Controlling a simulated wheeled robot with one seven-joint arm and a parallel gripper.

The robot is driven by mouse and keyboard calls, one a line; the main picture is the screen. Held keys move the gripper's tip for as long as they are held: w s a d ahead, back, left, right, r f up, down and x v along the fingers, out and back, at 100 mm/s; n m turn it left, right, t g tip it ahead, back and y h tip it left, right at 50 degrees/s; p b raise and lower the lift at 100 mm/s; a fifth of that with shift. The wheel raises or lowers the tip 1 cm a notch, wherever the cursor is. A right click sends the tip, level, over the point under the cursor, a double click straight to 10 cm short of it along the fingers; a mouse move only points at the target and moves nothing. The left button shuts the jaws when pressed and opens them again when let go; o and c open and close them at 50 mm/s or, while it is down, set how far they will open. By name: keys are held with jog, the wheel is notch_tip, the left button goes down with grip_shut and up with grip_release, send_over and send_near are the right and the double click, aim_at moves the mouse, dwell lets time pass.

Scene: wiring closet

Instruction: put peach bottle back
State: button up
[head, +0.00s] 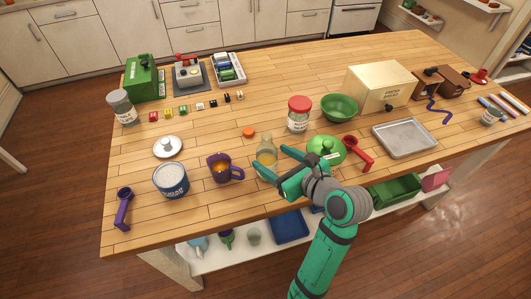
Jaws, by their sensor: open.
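A clear bottle (266,148) with a pale peach-yellow content stands upright near the front middle of the table. It looks uncapped, and its lower part is partly hidden by my gripper. My green gripper (271,161) is open, with its fingers at the bottle; I cannot tell whether they touch it. A small orange cap (249,132) lies on the table behind the bottle. A purple mug (221,168) with orange content stands left of the bottle.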

jog(key=shift+v, duration=2.75)
jog(key=shift+w+d, duration=0.1)
